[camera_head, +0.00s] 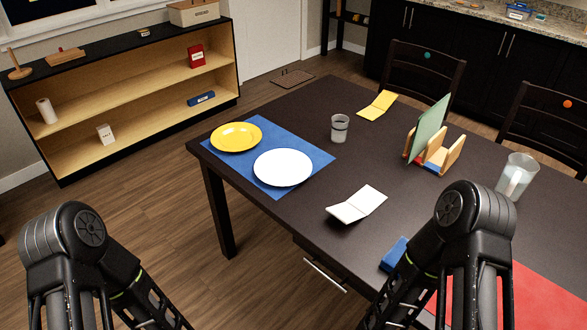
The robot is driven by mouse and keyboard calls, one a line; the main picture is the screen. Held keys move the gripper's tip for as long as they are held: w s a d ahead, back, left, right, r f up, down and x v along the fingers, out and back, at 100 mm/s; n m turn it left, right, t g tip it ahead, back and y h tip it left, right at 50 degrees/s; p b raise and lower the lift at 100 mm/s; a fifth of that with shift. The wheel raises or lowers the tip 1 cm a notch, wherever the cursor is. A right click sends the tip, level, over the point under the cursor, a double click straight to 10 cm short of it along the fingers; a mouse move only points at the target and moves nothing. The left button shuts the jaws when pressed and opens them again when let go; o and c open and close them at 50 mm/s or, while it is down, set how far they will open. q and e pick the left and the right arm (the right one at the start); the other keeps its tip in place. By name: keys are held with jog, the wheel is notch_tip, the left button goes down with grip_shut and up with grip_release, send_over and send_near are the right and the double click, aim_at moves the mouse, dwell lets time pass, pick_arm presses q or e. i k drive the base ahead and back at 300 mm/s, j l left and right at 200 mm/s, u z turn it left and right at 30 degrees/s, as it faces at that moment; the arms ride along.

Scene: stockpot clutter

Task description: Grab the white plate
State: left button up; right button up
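The white plate (283,167) lies flat on a blue placemat (273,124) at the left end of the dark table. A yellow plate (236,137) lies on the same mat, just behind and left of it. Nothing rests on the white plate. My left arm comes in at the lower left and my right arm at the lower right, in front of the table. Both grippers are below the picture's lower edge, so their fingers are hidden. Neither arm touches the white plate.
On the dark table (290,217) stand a grey cup (340,128), an open white booklet (357,204), a yellow folded card (377,105), a wooden rack (440,152) and a clear pitcher (516,177). A blue box (394,254) and red mat (540,300) are near my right arm.

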aim_at(280, 167)
jog(key=i+j+z, duration=0.1)
jog(key=j+z, duration=0.2)
jog(key=z, duration=0.15)
jog(key=j+z, duration=0.45)
jog(key=i+l, duration=0.05)
jog(key=l, duration=0.05)
